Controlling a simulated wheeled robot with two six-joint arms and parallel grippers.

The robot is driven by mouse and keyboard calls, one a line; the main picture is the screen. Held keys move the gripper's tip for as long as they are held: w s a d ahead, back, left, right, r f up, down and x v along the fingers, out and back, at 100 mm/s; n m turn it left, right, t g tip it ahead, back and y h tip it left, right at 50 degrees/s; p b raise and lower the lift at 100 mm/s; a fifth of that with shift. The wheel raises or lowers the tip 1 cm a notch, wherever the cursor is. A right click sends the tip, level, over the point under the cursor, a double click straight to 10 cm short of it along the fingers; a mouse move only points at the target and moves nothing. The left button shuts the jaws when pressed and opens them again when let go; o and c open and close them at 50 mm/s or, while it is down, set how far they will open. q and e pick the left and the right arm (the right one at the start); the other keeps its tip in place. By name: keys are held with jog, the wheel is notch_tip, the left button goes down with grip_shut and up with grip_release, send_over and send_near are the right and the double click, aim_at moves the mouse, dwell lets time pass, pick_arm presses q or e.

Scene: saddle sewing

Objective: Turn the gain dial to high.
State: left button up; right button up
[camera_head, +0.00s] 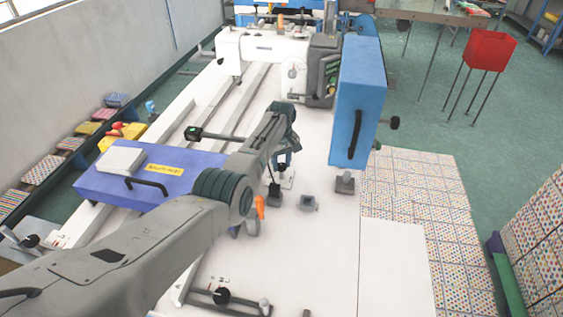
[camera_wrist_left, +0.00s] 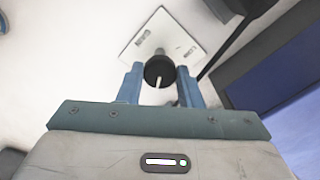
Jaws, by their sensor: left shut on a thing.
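In the left wrist view, a round black dial (camera_wrist_left: 159,70) with a white pointer line sits at the edge of a white label plate (camera_wrist_left: 160,40). The pointer faces the bottom of the picture. The plate has two small labels, too blurred to read for certain. My left gripper (camera_wrist_left: 160,86) has its two blue-grey fingers on either side of the dial, shut on it. In the head view my left gripper (camera_head: 284,160) reaches down to the white machine top, and its fingers mostly hide the dial. My right gripper is not in view.
A blue box with a black handle (camera_head: 357,100) stands right of the gripper. A purple panel with a handle (camera_head: 185,178) lies to the left. Small grey fittings (camera_head: 307,203) stand on the white top (camera_head: 325,250).

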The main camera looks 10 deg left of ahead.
aim_at(282, 165)
pick_arm(q)
jog(key=shift+r, duration=0.1)
dwell(0.4)
jog(key=o, duration=1)
jog(key=shift+r, duration=0.6)
jog(key=shift+r+b, duration=1.1)
jog(key=shift+r, duration=3.7)
